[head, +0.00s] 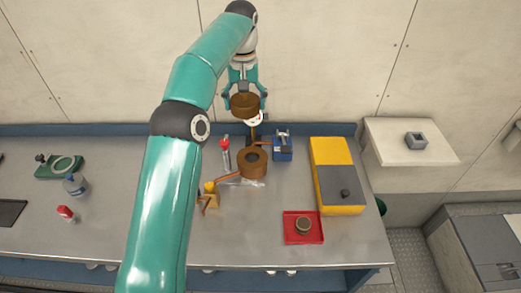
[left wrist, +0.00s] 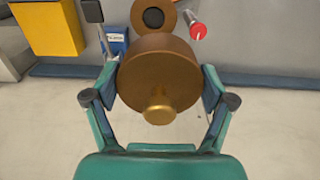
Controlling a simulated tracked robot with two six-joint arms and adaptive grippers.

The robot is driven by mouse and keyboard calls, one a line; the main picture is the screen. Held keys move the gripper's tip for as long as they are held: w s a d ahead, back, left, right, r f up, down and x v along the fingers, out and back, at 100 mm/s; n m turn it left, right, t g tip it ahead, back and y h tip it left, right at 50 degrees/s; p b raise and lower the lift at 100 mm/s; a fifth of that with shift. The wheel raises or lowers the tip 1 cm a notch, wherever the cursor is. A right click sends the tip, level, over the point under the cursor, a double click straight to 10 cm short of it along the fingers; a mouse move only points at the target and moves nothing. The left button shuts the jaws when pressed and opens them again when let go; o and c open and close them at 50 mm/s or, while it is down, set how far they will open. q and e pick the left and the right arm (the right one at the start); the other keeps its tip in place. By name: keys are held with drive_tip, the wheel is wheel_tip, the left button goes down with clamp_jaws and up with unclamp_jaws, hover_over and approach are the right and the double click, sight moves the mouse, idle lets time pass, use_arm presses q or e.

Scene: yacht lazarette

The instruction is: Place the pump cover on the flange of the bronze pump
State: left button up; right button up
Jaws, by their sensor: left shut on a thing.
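My left gripper (head: 244,100) is shut on the pump cover (head: 242,104), a round brown-bronze piece, and holds it up in the air. In the left wrist view the cover (left wrist: 160,75) sits between both fingers (left wrist: 158,92), with its small golden knob towards the camera. The bronze pump (head: 248,168) stands on the bench, with a dark round opening in its top flange. In the left wrist view the pump (left wrist: 168,20) shows beyond the cover, partly hidden by it. The cover is apart from the flange. My right gripper is not in view.
A yellow case (head: 330,150) and a red tray (head: 290,238) with a round tin (head: 303,224) lie to the right. Bench (head: 260,225) in front is bare.

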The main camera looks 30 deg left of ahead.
use_arm(q)
drive_tip(key=f+b, duration=0.1)
drive_tip(key=f, duration=0.3)
drive_tip(key=f+b, duration=0.2)
drive_tip(key=f, duration=0.3)
drive_tip(key=d+f+b, duration=0.1)
drive_tip(key=f, duration=0.4)
drive_tip(key=shift+w+b, duration=0.3)
drive_tip(key=shift+w, duration=0.1)
drive_tip(key=shift+f, duration=2.5)
drive_tip(key=o, duration=1.2)
drive_tip(key=shift+f, duration=0.1)
wheel_tip(320, 180, up, 12)
drive_tip(key=p, duration=0.1)
